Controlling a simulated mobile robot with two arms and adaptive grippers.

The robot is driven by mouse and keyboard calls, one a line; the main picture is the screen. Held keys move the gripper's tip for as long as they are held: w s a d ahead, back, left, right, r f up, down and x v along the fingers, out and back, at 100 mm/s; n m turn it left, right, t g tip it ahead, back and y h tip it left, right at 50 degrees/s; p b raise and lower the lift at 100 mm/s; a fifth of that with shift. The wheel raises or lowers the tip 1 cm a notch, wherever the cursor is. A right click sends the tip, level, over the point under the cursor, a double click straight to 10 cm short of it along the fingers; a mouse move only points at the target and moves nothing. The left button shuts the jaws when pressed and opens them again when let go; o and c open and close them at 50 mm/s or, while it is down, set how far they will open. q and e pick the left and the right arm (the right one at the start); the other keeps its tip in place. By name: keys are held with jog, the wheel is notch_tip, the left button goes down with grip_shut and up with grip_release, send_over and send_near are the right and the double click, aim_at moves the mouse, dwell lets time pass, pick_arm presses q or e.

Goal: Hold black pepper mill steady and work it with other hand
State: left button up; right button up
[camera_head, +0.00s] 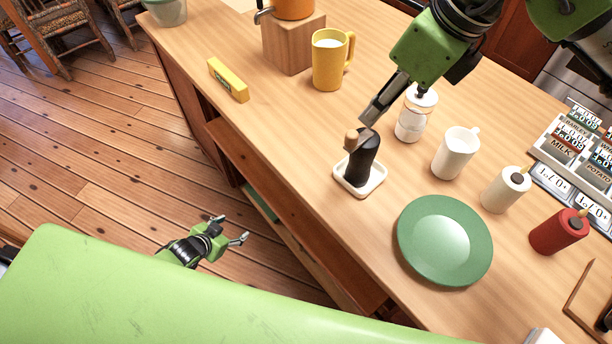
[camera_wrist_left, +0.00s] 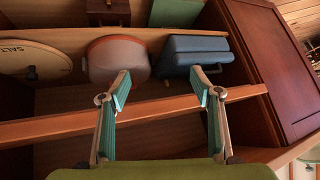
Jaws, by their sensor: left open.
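The black pepper mill (camera_head: 364,157) stands upright on a small white square dish (camera_head: 347,183) near the table's left edge. A wooden knob (camera_head: 351,141) shows at its upper left. My right gripper (camera_head: 371,114) comes down from the upper right, its fingertips just above the mill's top; whether they touch it or how far apart they are is not clear. My left gripper (camera_head: 229,229) is open and empty, low beside the table, away from the mill. In the left wrist view its two fingers (camera_wrist_left: 161,90) stand apart, facing a shelf.
Around the mill are a white-and-glass jar (camera_head: 411,117), a white jug (camera_head: 456,153), a green plate (camera_head: 445,241), a yellow mug (camera_head: 330,62) and a yellow box (camera_head: 228,80). The table's edge lies between my left gripper and the mill. The shelf holds a grey-red pot (camera_wrist_left: 117,61) and a blue box (camera_wrist_left: 193,53).

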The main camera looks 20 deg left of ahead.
pick_arm(q)
jog(key=w+d+r+m+t+h, duration=0.1)
jog(key=w+d+r+h, duration=0.2)
jog(key=r, duration=0.6)
jog(key=w+d+r+m+t+h, duration=0.1)
jog(key=w+d+r, duration=0.25)
jog(key=r, duration=0.45)
jog(key=s+d+r+h, duration=0.1)
jog(key=d+r, duration=0.1)
jog(key=r, duration=0.1)
jog(key=s+d+r+m+h, duration=0.1)
jog(key=d+r, duration=0.1)
jog(key=r, duration=0.2)
jog(key=s+d+r+m+g+h, duration=0.1)
jog(key=d+r, duration=0.2)
jog(key=shift+s+d+r, duration=0.1)
jog(key=shift+s+r, duration=0.05)
jog(key=m+t+h, duration=0.1)
jog(key=t+h, duration=0.2)
jog(key=h, duration=0.3)
send_near(352, 159)
jog(key=x, duration=1.2)
jog(key=shift+w+d, duration=0.25)
jog(key=shift+w, duration=0.1)
